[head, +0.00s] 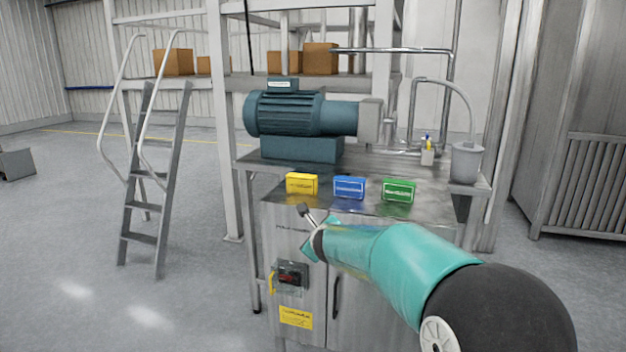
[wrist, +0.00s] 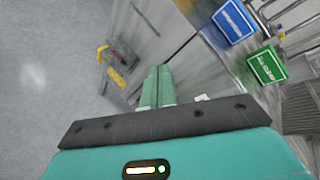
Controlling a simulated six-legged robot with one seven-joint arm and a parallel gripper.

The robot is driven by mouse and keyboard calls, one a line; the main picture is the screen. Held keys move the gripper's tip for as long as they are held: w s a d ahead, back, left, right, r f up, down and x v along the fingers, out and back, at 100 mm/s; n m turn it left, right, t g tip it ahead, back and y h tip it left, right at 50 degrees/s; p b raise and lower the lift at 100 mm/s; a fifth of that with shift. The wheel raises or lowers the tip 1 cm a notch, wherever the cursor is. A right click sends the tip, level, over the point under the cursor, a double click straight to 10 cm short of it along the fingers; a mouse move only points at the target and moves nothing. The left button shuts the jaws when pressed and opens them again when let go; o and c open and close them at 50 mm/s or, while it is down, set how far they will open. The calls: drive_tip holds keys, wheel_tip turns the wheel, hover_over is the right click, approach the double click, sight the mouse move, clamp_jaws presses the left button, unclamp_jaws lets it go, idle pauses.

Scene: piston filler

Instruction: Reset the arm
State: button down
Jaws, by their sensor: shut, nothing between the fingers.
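My gripper (wrist: 157,88) shows in the wrist view with its two green fingers together, shut and empty. In the head view my teal arm reaches in from the lower right, and its end is in front of the steel cabinet (head: 345,262), below the top's front edge. On the cabinet top stand a yellow box (head: 301,184), a blue box (head: 349,188) and a green box (head: 398,191) in a row. The blue box (wrist: 234,21) and green box (wrist: 267,65) also show in the wrist view, to the right of the fingers. The gripper touches none of them.
A teal motor (head: 290,113) stands behind the boxes. A grey bucket (head: 466,162) is at the top's right end.

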drive_tip(key=s+d+r+n+g+y, duration=0.1)
drive_tip(key=s+r+n, duration=0.4)
drive_tip(key=s, duration=0.4)
drive_tip(key=s+d+r+n+g+y, duration=0.1)
drive_tip(key=s+r+n+y, duration=0.1)
drive_tip(key=s+n, duration=0.6)
drive_tip(key=s+d+f+n+g+h, duration=0.1)
drive_tip(key=s+d+n, duration=0.3)
drive_tip(key=s, duration=0.5)
drive_tip(key=s+d+f+n+g+h, duration=0.2)
drive_tip(key=s+d+f+n, duration=0.2)
drive_tip(key=s, duration=0.5)
drive_tip(key=s+d+f+n+g+h, duration=0.1)
drive_tip(key=s+d+f+n+g, duration=0.1)
drive_tip(key=s, duration=0.7)
drive_tip(key=shift+s+d+f+n+h, duration=0.35)
drive_tip(key=shift+d+f+n+h, duration=0.1)
drive_tip(key=shift+d+n, duration=0.7)
